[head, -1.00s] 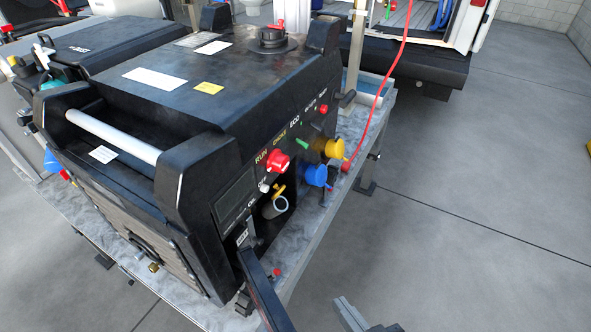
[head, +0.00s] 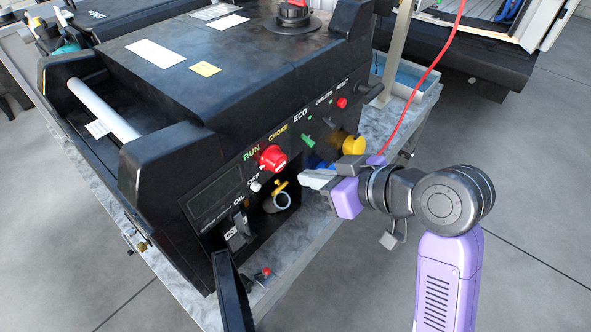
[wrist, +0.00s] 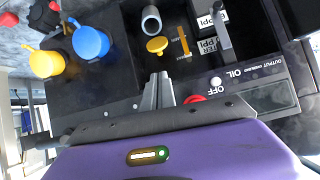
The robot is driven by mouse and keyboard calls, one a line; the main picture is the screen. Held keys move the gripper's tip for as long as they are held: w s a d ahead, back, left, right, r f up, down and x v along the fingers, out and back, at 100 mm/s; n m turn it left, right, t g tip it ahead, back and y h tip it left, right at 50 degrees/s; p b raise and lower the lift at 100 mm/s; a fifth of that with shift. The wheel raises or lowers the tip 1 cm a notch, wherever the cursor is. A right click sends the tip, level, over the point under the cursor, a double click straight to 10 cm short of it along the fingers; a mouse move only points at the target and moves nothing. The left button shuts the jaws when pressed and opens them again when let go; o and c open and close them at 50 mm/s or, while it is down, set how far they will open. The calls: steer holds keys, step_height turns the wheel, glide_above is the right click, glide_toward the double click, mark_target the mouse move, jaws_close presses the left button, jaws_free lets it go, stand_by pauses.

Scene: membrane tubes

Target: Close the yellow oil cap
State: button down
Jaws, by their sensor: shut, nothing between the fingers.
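The yellow oil cap (head: 279,187) is a small disc in the recess of the black generator's front panel. It is open, beside the mouth of the grey oil filler tube (head: 283,201). In the wrist view the cap (wrist: 156,45) shows its round face, next to the open tube (wrist: 151,20). My gripper (head: 306,180) is shut and empty, just right of the recess and apart from the cap in the head view. In the wrist view its fingers (wrist: 158,82) point toward the cap.
The black generator (head: 190,100) stands on a grey bench (head: 300,262). A red knob (head: 272,158) sits above the recess. A yellow outlet cover (head: 353,145) and a blue one (wrist: 90,41) are close by. An open black hatch door (head: 231,290) sticks out below.

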mark_target(283, 184)
steer(key=p+x, duration=0.1)
steer(key=x, duration=0.9)
steer(key=shift+s+f, duration=0.1)
steer(key=shift+f, duration=0.05)
steer(key=shift+d+b, duration=0.15)
steer(key=shift+b, duration=0.35)
steer(key=shift+d, duration=0.1)
steer(key=shift+s+y+b, duration=0.1)
steer(key=shift+y+b, duration=0.2)
